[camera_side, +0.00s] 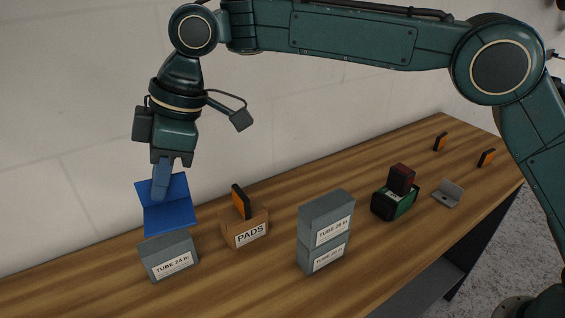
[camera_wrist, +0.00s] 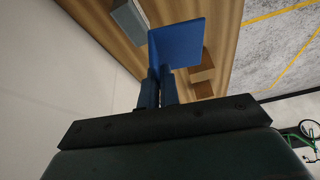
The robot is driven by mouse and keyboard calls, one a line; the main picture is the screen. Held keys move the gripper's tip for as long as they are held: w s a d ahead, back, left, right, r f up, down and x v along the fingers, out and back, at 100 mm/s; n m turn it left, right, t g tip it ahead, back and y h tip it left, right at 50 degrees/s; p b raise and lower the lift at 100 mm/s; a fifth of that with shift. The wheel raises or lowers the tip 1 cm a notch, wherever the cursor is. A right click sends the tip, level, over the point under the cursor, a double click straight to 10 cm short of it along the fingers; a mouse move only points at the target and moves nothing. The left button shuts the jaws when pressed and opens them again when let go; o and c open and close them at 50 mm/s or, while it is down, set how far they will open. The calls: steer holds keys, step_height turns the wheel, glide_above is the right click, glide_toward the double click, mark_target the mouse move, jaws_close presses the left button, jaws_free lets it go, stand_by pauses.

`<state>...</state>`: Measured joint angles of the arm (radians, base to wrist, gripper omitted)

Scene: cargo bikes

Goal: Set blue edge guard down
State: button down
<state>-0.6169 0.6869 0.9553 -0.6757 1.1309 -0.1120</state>
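The blue edge guard (camera_side: 168,216) is an L-shaped piece at the left of the side view, behind a grey tube box. It also shows in the wrist view (camera_wrist: 180,42), just beyond my fingertips. My gripper (camera_side: 161,188) points down from above, with its fingers closed on the guard's upright flange. In the wrist view the two fingers (camera_wrist: 158,82) are close together with the guard between them. The guard's lower edge is close to the tabletop and partly behind the box, so I cannot tell whether it touches the wood.
The wooden bench (camera_side: 285,270) holds a grey tube box (camera_side: 169,256) just in front of the guard, a PADS box (camera_side: 244,230) to its right, and two stacked tube boxes (camera_side: 326,231). Further right are a green-black box (camera_side: 396,204) and a grey bracket (camera_side: 448,193).

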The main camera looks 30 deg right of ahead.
steer(key=w+d+n, duration=0.1)
steer(key=w+d, duration=0.2)
steer(key=d, duration=1)
steer(key=w+d+n, duration=0.1)
steer(key=w+d, duration=0.3)
steer(key=d, duration=0.8)
steer(key=shift+d+r+g, duration=0.15)
steer(key=shift+d+g, duration=0.2)
steer(key=shift+g, duration=0.05)
step_height(320, 180, down, 20)
steer(key=shift+w, duration=0.1)
